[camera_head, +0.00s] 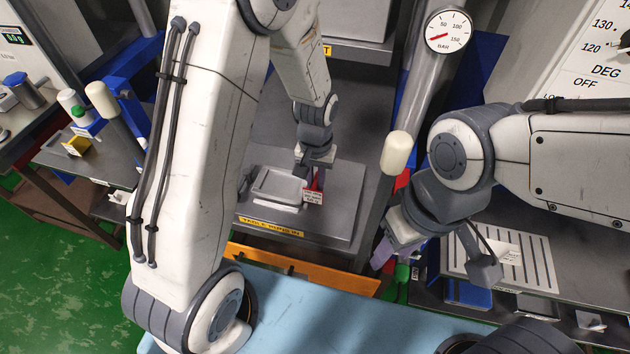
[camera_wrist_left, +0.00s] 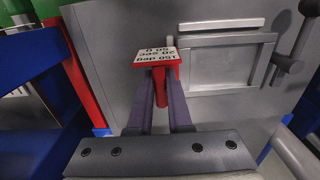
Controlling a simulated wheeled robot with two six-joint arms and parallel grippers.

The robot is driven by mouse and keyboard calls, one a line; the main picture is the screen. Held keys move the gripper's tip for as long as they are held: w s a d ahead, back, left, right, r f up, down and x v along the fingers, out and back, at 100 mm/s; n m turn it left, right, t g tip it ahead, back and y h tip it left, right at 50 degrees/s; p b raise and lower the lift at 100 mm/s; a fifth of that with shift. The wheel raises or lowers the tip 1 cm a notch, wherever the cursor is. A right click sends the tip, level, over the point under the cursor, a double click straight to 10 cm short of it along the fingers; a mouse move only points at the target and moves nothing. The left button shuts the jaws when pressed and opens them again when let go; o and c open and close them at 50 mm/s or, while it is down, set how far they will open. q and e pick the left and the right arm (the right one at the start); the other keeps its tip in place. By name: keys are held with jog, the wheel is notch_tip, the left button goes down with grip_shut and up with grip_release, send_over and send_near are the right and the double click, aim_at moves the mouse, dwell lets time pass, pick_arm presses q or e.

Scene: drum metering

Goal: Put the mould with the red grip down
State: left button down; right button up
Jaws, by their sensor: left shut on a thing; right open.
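The mould (camera_head: 278,187) is a flat grey square tray over the grey metal plate (camera_head: 340,205) in the head view. Its red grip (camera_head: 320,178) is at its right side, with a white tag (camera_head: 313,196) hanging there. In the left wrist view the red grip (camera_wrist_left: 160,92) is between the purple fingers of my left gripper (camera_wrist_left: 161,100), which is shut on it. The tag (camera_wrist_left: 155,57) and the mould (camera_wrist_left: 218,65) lie beyond. I cannot tell whether the mould touches the plate. My right gripper (camera_head: 380,255) is open and empty, right of the plate.
A column with a pressure gauge (camera_head: 449,31) rises behind my right arm. An orange bar (camera_head: 300,270) runs below the plate's front. A striped rack (camera_head: 515,262) lies on the right bench. A yellow box (camera_head: 77,146) stands at left. The plate right of the tag is bare.

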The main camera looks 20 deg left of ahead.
pick_arm(q)
jog(key=shift+f, duration=0.4)
jog(key=shift+f, duration=0.1)
jog(key=c, duration=0.8)
grip_release()
jog(key=shift+f, duration=0.1)
jog(key=shift+c, duration=0.2)
notch_tip(320, 180, up, 12)
jog(key=b, duration=0.1)
jog(key=s+d+r+m, duration=0.2)
jog(key=s+d+m, duration=0.1)
jog(key=s, duration=0.7)
jog(key=s+d+r+m+h, duration=0.1)
jog(key=s+d+m, duration=0.3)
jog(key=s, duration=0.6)
jog(key=shift+s+d+r, duration=0.4)
jog(key=shift+r, duration=0.1)
